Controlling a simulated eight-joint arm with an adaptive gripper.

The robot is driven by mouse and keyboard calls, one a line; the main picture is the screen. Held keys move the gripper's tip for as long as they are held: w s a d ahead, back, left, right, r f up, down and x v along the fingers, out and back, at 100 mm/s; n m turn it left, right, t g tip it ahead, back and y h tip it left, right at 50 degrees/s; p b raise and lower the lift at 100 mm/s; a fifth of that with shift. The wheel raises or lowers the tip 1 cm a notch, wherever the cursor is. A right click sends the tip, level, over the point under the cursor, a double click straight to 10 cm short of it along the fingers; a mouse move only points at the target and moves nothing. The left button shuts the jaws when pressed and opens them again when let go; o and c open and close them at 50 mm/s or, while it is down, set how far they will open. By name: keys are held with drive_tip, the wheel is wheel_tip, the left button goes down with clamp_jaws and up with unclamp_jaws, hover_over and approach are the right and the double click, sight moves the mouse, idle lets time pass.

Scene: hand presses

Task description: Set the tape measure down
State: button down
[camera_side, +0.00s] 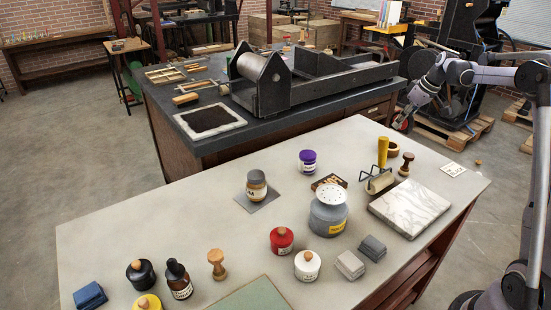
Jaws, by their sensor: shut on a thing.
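My gripper (408,112) is at the upper right, pointing down and to the left, beyond the far right part of the pale table. It is shut on a small dark and red thing, which I take to be the tape measure (402,124). The tape measure is held in the air, apart from the tabletop. It is small in this view and the fingers partly hide it. The pale table (235,255) is in front.
On the pale table stand a marble slab (410,208), a grey shaker tin (328,212), a brayer (378,182), a yellow cylinder (383,152), and several jars and bottles. Bare tabletop shows at left. A dark press (300,80) stands on the bench behind.

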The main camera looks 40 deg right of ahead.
drive_tip(key=s+d+m+g+h, duration=0.1)
drive_tip(key=s+d+m+h, duration=0.1)
drive_tip(key=s+d+m, duration=0.45)
drive_tip(key=s+d+m+h, duration=0.15)
drive_tip(key=s+m, duration=0.25)
drive_tip(key=s, duration=0.5)
drive_tip(key=shift+n, duration=0.35)
wheel_tip(320, 180, down, 12)
drive_tip(key=shift+a+r, duration=0.1)
drive_tip(key=shift+r, duration=0.05)
drive_tip(key=shift+f, duration=2.05)
drive_tip(key=shift+f, duration=0.1)
drive_tip(key=c, duration=1)
unclamp_jaws()
